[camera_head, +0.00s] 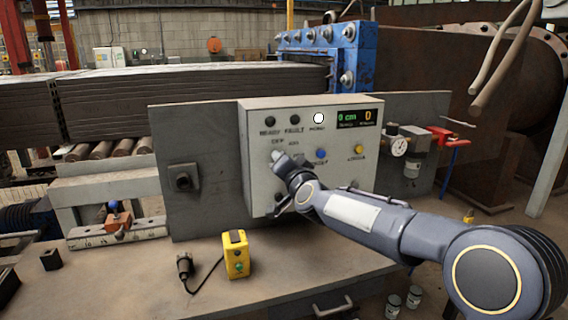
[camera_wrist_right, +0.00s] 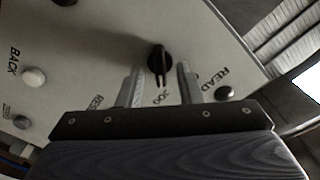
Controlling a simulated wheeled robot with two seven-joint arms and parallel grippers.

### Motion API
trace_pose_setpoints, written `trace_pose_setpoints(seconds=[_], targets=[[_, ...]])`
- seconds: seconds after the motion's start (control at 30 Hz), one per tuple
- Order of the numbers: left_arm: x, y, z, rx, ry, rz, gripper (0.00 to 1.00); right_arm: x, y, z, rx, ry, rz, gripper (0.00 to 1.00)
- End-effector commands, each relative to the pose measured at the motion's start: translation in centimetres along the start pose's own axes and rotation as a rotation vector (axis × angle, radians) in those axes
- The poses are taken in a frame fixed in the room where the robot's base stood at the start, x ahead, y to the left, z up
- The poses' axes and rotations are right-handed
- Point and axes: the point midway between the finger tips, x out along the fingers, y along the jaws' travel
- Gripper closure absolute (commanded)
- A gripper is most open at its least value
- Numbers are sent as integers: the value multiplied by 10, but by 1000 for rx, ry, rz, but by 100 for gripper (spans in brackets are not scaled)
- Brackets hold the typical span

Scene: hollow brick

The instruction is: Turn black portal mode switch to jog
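The black mode switch (camera_wrist_right: 160,57) is a round knob with a narrow raised grip on the control panel. In the right wrist view its grip points down toward a small, upside-down label that is hard to read. My right gripper (camera_wrist_right: 160,85) is open, its two fingers on either side of the knob's lower part; I see gaps between them and the knob. In the head view my right gripper (camera_head: 280,163) is at the left part of the panel (camera_head: 335,180) and hides the switch. My left gripper is out of view.
The panel has a lit white lamp (camera_head: 318,118), a blue button (camera_head: 321,154), a yellow button (camera_head: 359,149) and a small display (camera_head: 356,117). A yellow box (camera_head: 236,254) with a cable lies on the table (camera_head: 180,285). A pressure gauge (camera_head: 397,146) is to the right.

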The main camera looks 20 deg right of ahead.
Motion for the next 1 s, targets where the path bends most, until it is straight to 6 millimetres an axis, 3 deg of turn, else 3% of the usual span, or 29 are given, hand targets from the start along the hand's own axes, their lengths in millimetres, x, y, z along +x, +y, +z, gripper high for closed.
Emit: trace_pose_setpoints(seconds=[0.5,1.0], targets=[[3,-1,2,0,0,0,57,-72,0,0,1,0,-1,67],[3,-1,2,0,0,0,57,-77,0,0,0,0,0,67]])
